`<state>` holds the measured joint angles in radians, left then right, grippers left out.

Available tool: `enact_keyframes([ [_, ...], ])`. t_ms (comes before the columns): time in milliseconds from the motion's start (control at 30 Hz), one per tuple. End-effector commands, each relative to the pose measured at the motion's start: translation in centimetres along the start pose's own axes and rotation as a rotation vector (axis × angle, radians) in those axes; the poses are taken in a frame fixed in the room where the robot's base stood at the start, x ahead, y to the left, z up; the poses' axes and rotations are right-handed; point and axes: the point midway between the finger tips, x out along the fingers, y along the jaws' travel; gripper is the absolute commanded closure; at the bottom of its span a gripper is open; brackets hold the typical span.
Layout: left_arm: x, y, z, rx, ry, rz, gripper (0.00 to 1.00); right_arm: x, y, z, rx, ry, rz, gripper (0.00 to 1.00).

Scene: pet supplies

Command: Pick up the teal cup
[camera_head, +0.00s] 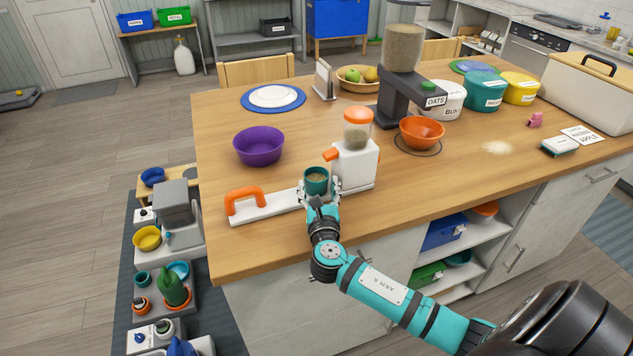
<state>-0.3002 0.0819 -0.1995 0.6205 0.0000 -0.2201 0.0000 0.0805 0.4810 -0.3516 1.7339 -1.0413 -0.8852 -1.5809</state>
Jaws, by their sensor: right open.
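The teal cup (316,187) stands on the white base of a small dispenser (355,165), under its orange spout, with light brown contents inside. My right gripper (318,196) is at the front of the cup, its fingers open around the lower sides. Whether the fingers touch the cup cannot be told. My right arm comes in from the lower right. My left gripper is not in view.
An orange bowl (421,131) sits under the oats dispenser (399,65). The counter's front right is mostly clear.

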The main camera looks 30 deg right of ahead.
Motion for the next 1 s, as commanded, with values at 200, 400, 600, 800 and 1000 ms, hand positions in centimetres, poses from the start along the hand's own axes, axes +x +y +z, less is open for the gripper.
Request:
enact_keyframes([
  [200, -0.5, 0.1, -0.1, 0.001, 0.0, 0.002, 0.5, 2.8, 0.1, 0.1, 0.0, 0.0, 0.0, 0.37],
  [400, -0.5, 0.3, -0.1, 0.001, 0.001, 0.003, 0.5, 3.1, 0.1, 0.0, 0.001, 0.001, 0.001, 0.37],
  [600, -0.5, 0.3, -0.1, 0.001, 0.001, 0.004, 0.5, 3.1, 0.1, 0.0, 0.001, 0.001, 0.001, 0.54],
  [800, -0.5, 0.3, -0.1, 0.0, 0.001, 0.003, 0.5, 3.1, 0.1, 0.0, 0.001, 0.001, 0.001, 0.8],
  [1000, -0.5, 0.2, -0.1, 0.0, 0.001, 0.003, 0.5, 3.1, 0.1, 0.0, 0.001, 0.001, 0.001, 0.82],
])
